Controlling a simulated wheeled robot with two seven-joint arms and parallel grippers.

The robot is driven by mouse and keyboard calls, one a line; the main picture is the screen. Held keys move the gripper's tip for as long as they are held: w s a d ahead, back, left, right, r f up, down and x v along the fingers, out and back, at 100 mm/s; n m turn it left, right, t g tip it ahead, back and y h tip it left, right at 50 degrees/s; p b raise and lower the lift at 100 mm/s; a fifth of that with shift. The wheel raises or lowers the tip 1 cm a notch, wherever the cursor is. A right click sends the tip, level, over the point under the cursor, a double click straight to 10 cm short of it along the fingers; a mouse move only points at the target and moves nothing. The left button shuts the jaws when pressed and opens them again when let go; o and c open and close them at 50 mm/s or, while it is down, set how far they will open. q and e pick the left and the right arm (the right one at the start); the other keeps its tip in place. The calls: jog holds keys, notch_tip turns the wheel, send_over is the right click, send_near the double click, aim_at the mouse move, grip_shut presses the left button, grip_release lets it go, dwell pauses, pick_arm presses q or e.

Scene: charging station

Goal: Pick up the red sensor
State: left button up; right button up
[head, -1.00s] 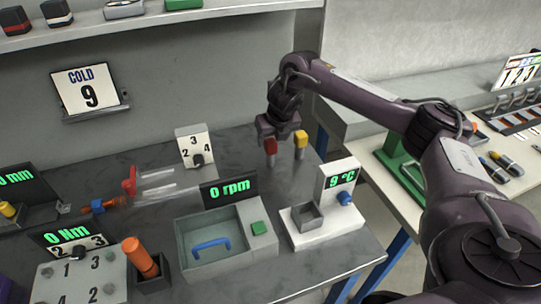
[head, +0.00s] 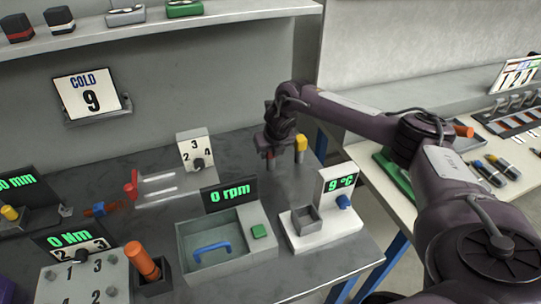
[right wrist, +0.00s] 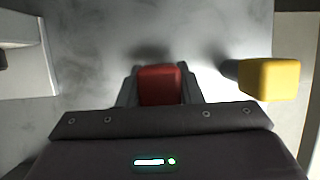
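The red sensor (head: 269,155) stands on the grey bench near its back right, mostly hidden by my right gripper (head: 280,150) in the head view. In the right wrist view the red sensor (right wrist: 160,85) sits between the two fingers of my right gripper (right wrist: 161,90). The fingers flank it closely on both sides; I cannot tell whether they press on it. My left gripper is not in view.
A yellow sensor (head: 300,144) stands just right of the red one, and also shows in the right wrist view (right wrist: 268,79). A white temperature unit (head: 325,232) and a grey bath (head: 226,240) stand in front. A numbered dial (head: 195,152) is to the left.

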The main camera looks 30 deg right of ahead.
jog(key=shift+c, duration=1.2)
jog(key=shift+r, duration=0.5)
notch_tip(320, 180, up, 9)
jog(key=shift+w+r+b, duration=0.1)
jog(key=shift+b, duration=0.5)
notch_tip(320, 180, up, 10)
jog(key=p, duration=0.4)
